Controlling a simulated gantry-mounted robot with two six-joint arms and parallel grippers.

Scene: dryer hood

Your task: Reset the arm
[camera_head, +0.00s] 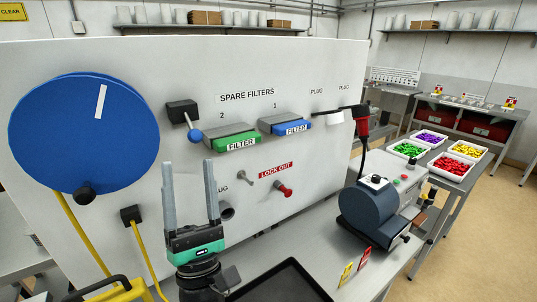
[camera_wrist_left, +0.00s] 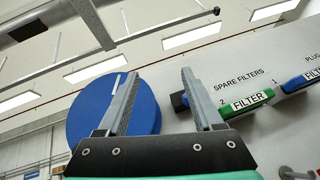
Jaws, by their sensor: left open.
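My left gripper (camera_head: 190,192) is raised upright in front of the white panel (camera_head: 300,75), its two grey fingers apart with nothing between them. In the left wrist view the fingers (camera_wrist_left: 157,98) also stand apart and empty, with the blue disc (camera_wrist_left: 90,118) behind them. The fingers look clear of the panel fittings, though the exact gap cannot be told. My right gripper is not seen in either view.
The panel bears a large blue disc (camera_head: 85,130), a green filter (camera_head: 240,145), a blue filter (camera_head: 293,127) and a red lock-out knob (camera_head: 284,191). A dark tray (camera_head: 290,285) and a blue-grey machine (camera_head: 368,212) stand on the bench. Parts trays (camera_head: 449,166) are at right.

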